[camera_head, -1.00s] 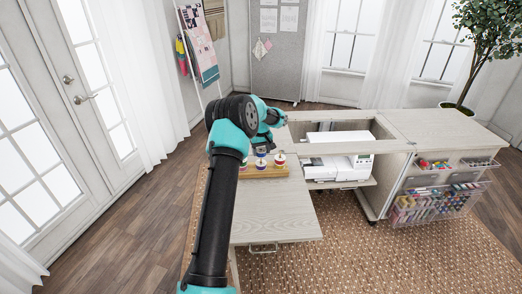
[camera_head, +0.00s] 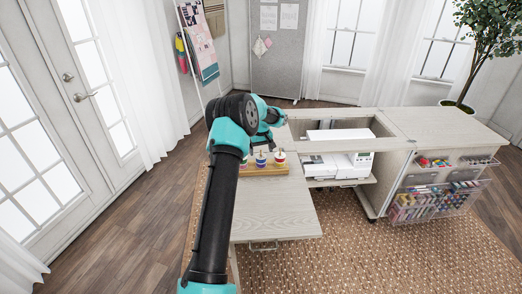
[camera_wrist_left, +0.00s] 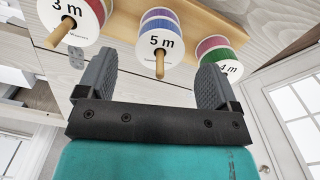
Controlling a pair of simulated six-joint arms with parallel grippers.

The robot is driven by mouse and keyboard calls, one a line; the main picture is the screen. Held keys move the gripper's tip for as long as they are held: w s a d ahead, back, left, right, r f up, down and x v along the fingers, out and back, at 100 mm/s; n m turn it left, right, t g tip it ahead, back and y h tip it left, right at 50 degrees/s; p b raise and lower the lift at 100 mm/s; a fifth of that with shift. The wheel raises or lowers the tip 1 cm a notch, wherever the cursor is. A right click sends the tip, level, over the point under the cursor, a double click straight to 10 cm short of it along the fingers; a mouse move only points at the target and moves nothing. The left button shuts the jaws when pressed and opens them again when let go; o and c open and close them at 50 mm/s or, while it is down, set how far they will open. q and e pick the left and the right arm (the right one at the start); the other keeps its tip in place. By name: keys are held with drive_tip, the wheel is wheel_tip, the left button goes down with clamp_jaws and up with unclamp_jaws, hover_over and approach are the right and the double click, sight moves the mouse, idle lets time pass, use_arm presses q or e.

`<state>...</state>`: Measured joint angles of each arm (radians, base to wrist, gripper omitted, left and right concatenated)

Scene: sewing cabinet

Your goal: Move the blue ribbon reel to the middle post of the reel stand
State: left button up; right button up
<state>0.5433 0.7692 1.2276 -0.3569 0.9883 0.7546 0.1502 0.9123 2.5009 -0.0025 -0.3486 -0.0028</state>
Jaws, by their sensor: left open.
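The wooden reel stand (camera_head: 262,171) lies on the cabinet's extended leaf and also shows in the left wrist view (camera_wrist_left: 190,13). The blue ribbon reel (camera_head: 261,161), labelled 5 m in the left wrist view (camera_wrist_left: 160,42), sits on the middle post, whose tip pokes through the label. A red reel marked 3 m (camera_wrist_left: 73,12) is on one side, and a green and pink reel (camera_wrist_left: 214,55) on the other. My left gripper (camera_wrist_left: 155,80) is open and empty, its fingers apart from the blue reel and facing it. My right gripper is out of view.
The pale leaf (camera_head: 275,210) is clear in front of the stand. A white sewing machine (camera_head: 340,165) stands in the open cabinet to the right. Clear bins of thread (camera_head: 435,203) hang at the cabinet's right side.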

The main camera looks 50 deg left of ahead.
use_arm(q)
wheel_tip(320, 180, up, 17)
drive_tip(key=shift+r, duration=0.2)
idle(0.7)
idle(0.7)
